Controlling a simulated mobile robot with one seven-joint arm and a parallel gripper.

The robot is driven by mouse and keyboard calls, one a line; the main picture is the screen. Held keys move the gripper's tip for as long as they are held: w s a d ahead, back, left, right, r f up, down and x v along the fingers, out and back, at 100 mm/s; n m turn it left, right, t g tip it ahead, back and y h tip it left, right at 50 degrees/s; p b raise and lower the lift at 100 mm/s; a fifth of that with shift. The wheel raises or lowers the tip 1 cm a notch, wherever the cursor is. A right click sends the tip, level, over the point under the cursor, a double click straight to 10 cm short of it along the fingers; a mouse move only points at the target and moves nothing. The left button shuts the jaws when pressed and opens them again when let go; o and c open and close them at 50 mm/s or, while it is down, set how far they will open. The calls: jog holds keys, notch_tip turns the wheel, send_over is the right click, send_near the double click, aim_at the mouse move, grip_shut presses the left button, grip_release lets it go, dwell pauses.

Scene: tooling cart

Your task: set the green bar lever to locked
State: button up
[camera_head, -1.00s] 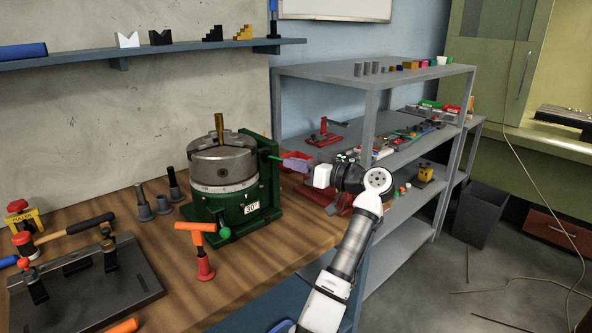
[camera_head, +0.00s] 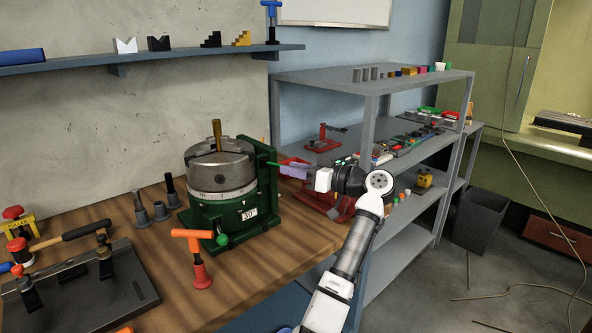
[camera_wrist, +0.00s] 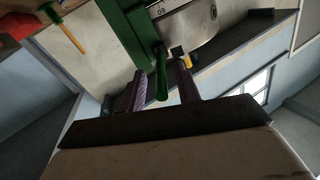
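The green bar lever (camera_head: 272,164) sticks out to the right from the upper side of a green rotary fixture (camera_head: 268,190) with a grey chuck (camera_head: 219,171). My gripper (camera_head: 294,170) is at the lever's outer end, to the right of the fixture. In the wrist view, the lever (camera_wrist: 160,79) points towards me between the two purple fingers of my gripper (camera_wrist: 161,88). The fingers are open, with a visible gap on each side of the lever. A yellow and black piece (camera_wrist: 178,52) shows beside the lever's root. I cannot read a locked mark.
An orange T-handle (camera_head: 197,256) and a green-knobbed lever (camera_head: 222,240) stand in front of the fixture. Grey cone-shaped holders (camera_head: 160,209) stand to its left. A grey shelf unit (camera_head: 367,125) with small parts stands behind and to the right of my arm.

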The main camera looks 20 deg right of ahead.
jog(key=shift+s+d, duration=0.1)
jog(key=b+v, duration=0.3)
jog(key=v, duration=1)
jog(key=shift+s, duration=0.25)
jog(key=shift+d, duration=0.15)
